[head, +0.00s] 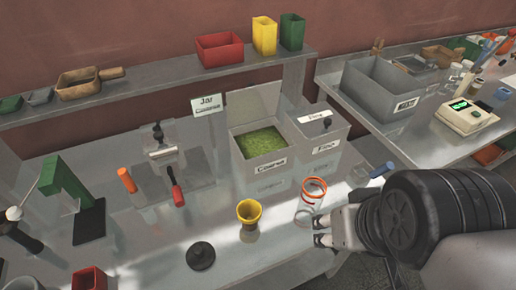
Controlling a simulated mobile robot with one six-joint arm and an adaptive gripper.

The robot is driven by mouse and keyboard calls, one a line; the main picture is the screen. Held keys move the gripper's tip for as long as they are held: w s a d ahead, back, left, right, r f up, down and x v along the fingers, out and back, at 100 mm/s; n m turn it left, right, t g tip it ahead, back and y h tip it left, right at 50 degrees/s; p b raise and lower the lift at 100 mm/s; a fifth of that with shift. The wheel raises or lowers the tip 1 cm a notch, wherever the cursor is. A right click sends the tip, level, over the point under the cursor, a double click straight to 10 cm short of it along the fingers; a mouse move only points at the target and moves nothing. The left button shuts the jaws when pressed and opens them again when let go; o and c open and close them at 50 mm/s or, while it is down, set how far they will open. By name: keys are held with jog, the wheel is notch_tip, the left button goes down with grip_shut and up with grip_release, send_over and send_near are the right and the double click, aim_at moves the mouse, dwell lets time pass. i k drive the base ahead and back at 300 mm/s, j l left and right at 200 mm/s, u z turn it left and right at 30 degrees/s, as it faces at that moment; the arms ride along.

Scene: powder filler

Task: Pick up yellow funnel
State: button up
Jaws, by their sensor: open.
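The yellow funnel (249,213) stands upright near the front of the metal bench, with its wide rim up and a dark inside. My gripper (318,231) reaches in from the right. Its two fingertips point left towards the funnel, with a clear gap between them. It is open and holds nothing. It is to the right of the funnel and a little lower in the picture, not touching it.
A clear jar with an orange rim (313,190) stands just beyond my fingertips. A black round lid (201,256) lies front left of the funnel. Bins labelled Coarse (273,168) and Fine (325,149) stand behind. A red-handled tool (176,188) lies left.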

aim_at(249, 211)
jog(key=j+u, duration=0.2)
jog(key=u, duration=0.2)
jog(key=j+u, duration=0.25)
jog(key=u, duration=0.15)
jog(key=j+u, duration=0.2)
jog(key=u, duration=0.2)
